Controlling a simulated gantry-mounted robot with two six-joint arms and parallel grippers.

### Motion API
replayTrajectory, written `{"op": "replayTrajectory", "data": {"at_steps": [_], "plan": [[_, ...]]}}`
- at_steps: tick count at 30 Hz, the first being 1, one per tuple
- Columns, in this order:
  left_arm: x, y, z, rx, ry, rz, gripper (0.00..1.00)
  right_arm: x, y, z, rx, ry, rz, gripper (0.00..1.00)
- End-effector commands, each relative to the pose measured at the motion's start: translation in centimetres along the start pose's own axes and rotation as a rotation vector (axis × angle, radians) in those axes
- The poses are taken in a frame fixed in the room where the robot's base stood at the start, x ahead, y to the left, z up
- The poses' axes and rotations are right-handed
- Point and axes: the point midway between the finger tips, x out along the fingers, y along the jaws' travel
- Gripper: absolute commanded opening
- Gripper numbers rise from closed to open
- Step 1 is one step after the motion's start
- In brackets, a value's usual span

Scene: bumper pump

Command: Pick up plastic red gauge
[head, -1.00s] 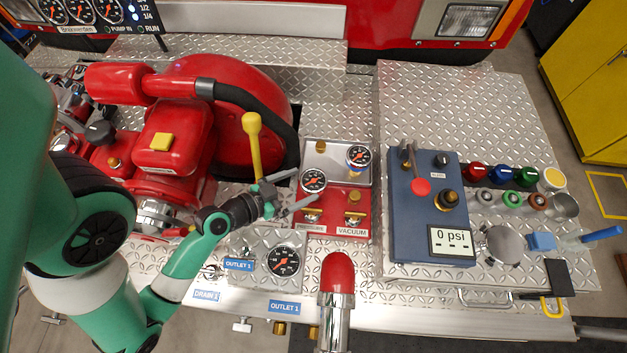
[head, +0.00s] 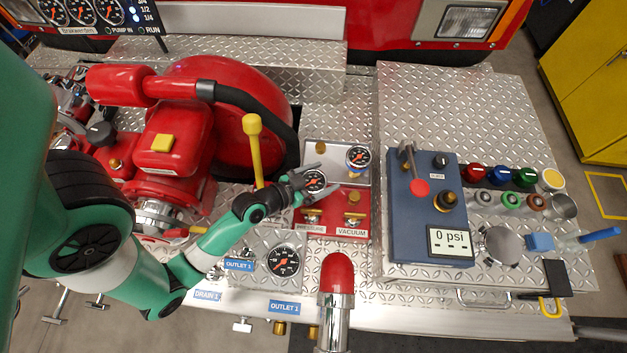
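A round gauge (head: 314,183) with a dark dial sits at the left of the small panel, on the border between its silver upper half and red lower half. I cannot clearly tell its rim colour, as my gripper partly covers it. My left gripper (head: 321,178) is open, with one finger above the gauge and one below it in the picture. I cannot tell whether the fingers touch it. A second gauge (head: 358,156) with a blue rim sits at the upper right of the panel. My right gripper is not in view.
A yellow-knobbed lever (head: 253,140) stands left of the panel, beside the red pump (head: 170,140). A red-capped post (head: 338,275) rises in front. A blue box (head: 408,210) with knobs and a display stands to the right.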

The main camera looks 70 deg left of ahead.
Motion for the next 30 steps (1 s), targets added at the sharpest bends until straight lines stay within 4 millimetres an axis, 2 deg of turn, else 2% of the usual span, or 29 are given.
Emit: {"op": "replayTrajectory", "data": {"at_steps": [1, 12, 15, 23, 26, 30], "plan": [[0.0, 0.0, 0.0, 0.000, 0.000, 0.000, 0.80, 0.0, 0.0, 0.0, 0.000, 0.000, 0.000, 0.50], [0.0, 0.0, 0.0, 0.000, 0.000, 0.000, 0.14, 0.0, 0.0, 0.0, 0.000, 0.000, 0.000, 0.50], [0.0, 0.0, -0.1, 0.001, 0.003, -0.001, 0.00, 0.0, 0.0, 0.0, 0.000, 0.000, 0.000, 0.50], [-0.1, 0.0, -0.3, 0.001, 0.003, -0.001, 0.00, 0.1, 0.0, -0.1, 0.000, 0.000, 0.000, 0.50], [-0.4, 0.0, -0.9, 0.001, 0.003, 0.000, 0.00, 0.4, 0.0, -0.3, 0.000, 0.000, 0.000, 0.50], [-1.1, 0.0, -2.8, 0.001, 0.004, -0.001, 0.00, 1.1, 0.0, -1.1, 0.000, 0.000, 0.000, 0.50]]}}
